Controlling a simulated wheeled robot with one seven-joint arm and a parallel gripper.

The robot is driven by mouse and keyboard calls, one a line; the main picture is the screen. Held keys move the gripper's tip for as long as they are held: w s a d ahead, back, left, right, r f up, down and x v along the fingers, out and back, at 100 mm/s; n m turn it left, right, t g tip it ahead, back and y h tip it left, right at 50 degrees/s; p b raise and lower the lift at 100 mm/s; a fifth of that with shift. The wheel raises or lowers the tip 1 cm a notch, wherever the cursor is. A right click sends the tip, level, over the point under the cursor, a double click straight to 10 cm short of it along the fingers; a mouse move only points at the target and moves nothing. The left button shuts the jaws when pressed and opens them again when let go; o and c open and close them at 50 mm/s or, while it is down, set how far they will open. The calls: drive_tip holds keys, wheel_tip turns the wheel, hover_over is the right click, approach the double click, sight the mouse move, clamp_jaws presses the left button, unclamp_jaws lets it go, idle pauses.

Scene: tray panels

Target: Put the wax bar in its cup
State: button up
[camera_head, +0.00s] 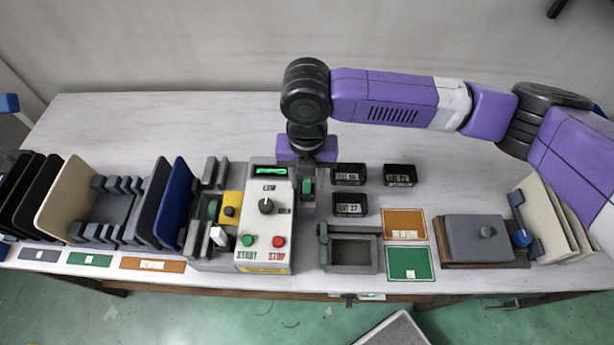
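My gripper (307,170) points down just behind the right side of the grey machine with the control box. Its fingers are too small and partly hidden, so I cannot tell whether they are open or what is between them. Three small black open-topped holders with white labels, which may be the cups, stand right of it: a back left one (348,175), a back right one (399,175) and a front one (349,205). Their lettering is too blurred to read surely. I cannot make out a wax bar for certain. A small green piece (307,186) shows just below my gripper.
The control box (264,235) has a dial and green and red buttons. A grey open frame (352,251), orange and green cards (405,223), and a grey lidded block (478,239) stand right. Racked panels (80,200) fill the left. The table's back strip (180,120) is clear.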

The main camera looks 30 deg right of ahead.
wheel_tip(320, 180, up, 12)
drive_tip(key=b, duration=0.1)
drive_tip(key=shift+b, duration=0.4)
